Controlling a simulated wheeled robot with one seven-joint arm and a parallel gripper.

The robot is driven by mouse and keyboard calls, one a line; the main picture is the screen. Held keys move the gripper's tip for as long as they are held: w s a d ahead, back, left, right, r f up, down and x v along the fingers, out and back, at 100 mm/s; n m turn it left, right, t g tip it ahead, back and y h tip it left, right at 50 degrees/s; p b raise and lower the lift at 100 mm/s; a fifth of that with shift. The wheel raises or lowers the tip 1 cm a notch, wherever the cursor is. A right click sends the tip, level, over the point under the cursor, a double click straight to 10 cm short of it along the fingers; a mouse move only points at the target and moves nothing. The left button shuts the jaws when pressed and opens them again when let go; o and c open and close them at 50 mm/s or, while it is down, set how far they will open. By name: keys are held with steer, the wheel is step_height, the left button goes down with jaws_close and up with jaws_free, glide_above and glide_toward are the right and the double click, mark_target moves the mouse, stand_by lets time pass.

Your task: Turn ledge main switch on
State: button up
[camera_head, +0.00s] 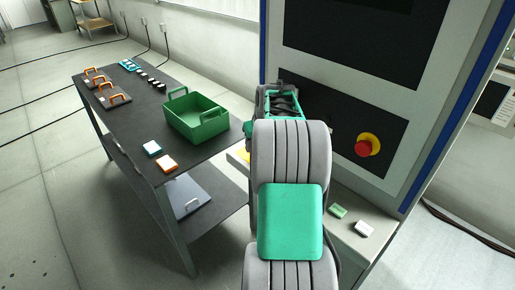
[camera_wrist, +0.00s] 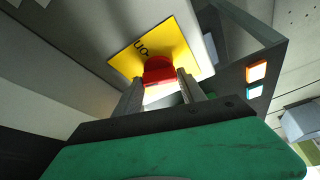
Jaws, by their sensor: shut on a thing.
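The ledge main switch shows in the wrist view as a red knob (camera_wrist: 158,68) on a square yellow plate (camera_wrist: 190,36) with dark letters near its far edge. My gripper (camera_wrist: 160,86) has one finger on each side of the red knob and is shut on it. The fingers cover the knob's sides, and I cannot tell its switch position. In the head view a small part of the yellow plate (camera_head: 241,154) shows to the left of my arm. My arm hides the knob and gripper there.
A dark table (camera_head: 124,124) on the left bears a green crate (camera_head: 196,121), orange-handled items and small boxes. The machine cabinet (camera_head: 340,91) rises behind my arm, with a red emergency button (camera_head: 364,147). Green and white blocks lie on the ledge (camera_head: 352,240) at right.

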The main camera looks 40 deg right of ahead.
mark_target(249, 157)
steer(key=m+b, duration=0.1)
steer(key=m, duration=0.1)
steer(key=m+h, duration=0.1)
steer(key=shift+w+a+m+g+b, duration=0.1)
steer(key=shift+a+m+g+b, duration=0.05)
steer(key=shift+m+g+b, duration=0.2)
steer(key=m+g+h, duration=0.1)
steer(key=m, duration=0.2)
steer(key=shift+m+b, duration=0.35)
steer(key=m, duration=0.1)
steer(key=m+g+h, duration=0.1)
steer(key=m, duration=0.1)
steer(key=shift+w+a+r+m+p, duration=0.1)
steer(key=shift+w+r+m+p, duration=0.05)
steer(key=shift+m+p, duration=0.2)
steer(key=shift+m+g+p, duration=0.65)
steer(key=shift+m+p, duration=0.05)
steer(key=shift+m, duration=0.75)
steer(key=o, duration=1.4)
steer(key=shift+c, duration=0.2)
steer(key=v, duration=0.7)
steer(key=shift+r, duration=0.25)
